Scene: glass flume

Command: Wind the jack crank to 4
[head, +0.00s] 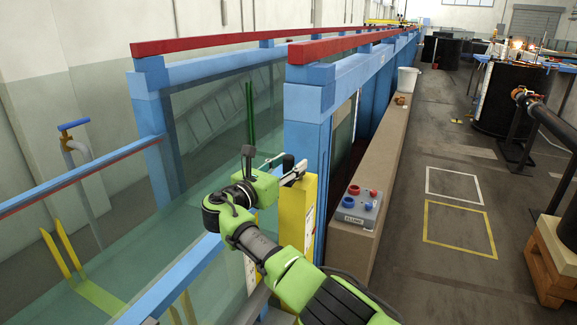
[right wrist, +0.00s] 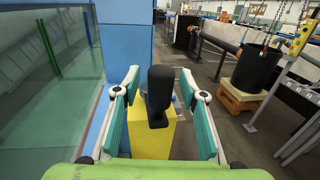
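The yellow jack (head: 297,215) stands against the end of the blue flume frame, with a pale scale strip on its side too small to read. Its crank handle (head: 288,161) is a small black grip near the top. In the right wrist view the black handle (right wrist: 160,92) stands upright in front of the yellow jack body (right wrist: 150,142). My right gripper (head: 281,166) is at the handle, with its teal fingers open on either side of it. In the right wrist view gaps show between the handle and both fingers. My left gripper is not in view.
Blue flume posts (head: 306,135) and glass walls (head: 213,125) stand close beside the jack. A grey control box (head: 357,206) with red and blue knobs sits on the brown ledge (head: 386,155) to the right. The floor with taped squares (head: 460,222) is clear.

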